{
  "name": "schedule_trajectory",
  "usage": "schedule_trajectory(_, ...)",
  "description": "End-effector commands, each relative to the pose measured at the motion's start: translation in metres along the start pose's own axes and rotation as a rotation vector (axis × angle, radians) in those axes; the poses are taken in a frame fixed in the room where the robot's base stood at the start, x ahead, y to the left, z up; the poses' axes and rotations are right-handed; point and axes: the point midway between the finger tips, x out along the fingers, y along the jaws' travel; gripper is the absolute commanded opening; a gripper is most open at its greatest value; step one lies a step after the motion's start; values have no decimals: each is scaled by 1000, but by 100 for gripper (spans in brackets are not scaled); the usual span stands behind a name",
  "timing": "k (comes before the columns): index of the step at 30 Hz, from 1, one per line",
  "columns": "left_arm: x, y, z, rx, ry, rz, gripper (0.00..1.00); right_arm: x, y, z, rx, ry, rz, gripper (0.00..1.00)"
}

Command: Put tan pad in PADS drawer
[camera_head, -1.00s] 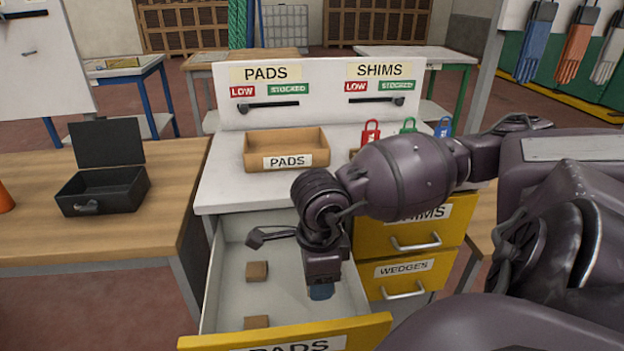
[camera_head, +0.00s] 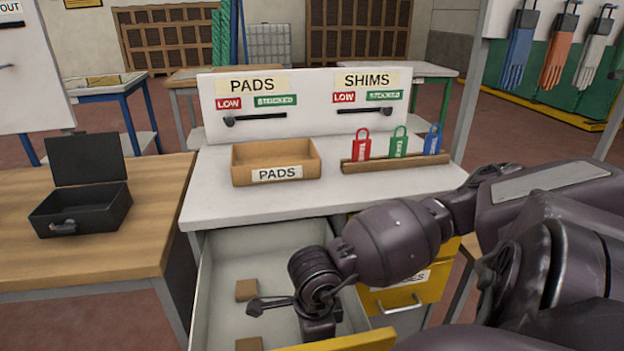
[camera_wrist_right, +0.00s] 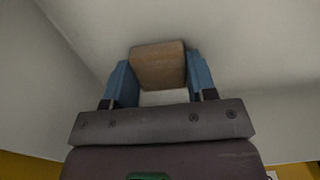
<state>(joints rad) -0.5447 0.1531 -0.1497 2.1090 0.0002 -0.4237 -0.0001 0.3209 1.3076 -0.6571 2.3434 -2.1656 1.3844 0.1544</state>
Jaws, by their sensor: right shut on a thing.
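The PADS drawer (camera_head: 211,300) is pulled open under the white worktop, and its yellow front (camera_head: 345,342) is cut off by the bottom edge of the head view. Two tan pads lie on its floor, one farther back (camera_head: 247,290) and one nearer the front (camera_head: 249,344). My right gripper (camera_wrist_right: 158,72) is shut on another tan pad (camera_wrist_right: 158,62), held between its blue fingers in the right wrist view. In the head view this gripper reaches down into the drawer, right of the lying pads; its fingertips and held pad are hidden. My left gripper is out of view.
A tan PADS tray (camera_head: 240,172) stands on the worktop (camera_head: 220,205). Red, green and blue tags stand in a wooden rack (camera_head: 390,163) at its right. A yellow drawer (camera_head: 418,292) is shut beside the open one. A black open box (camera_head: 80,209) sits on the left bench.

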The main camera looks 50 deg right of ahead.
Motion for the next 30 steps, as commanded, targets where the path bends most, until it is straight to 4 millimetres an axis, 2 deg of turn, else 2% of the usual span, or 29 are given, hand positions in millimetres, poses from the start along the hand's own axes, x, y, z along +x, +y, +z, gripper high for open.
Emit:
schedule_trajectory(10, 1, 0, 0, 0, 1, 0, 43, 3, 0, 0, 0, 0, 1, 30)
schedule_trajectory(11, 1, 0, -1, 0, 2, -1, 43, 2, 0, 0, 0, 0, 0, 56)
schedule_trajectory(15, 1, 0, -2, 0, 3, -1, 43, 2, 0, 0, 0, 0, 0, 77)
schedule_trajectory(24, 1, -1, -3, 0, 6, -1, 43, 0, 0, 0, 0, -1, -1, 77)
schedule_trajectory(30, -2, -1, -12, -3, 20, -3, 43, -21, -1, 0, 1, -3, -6, 77)
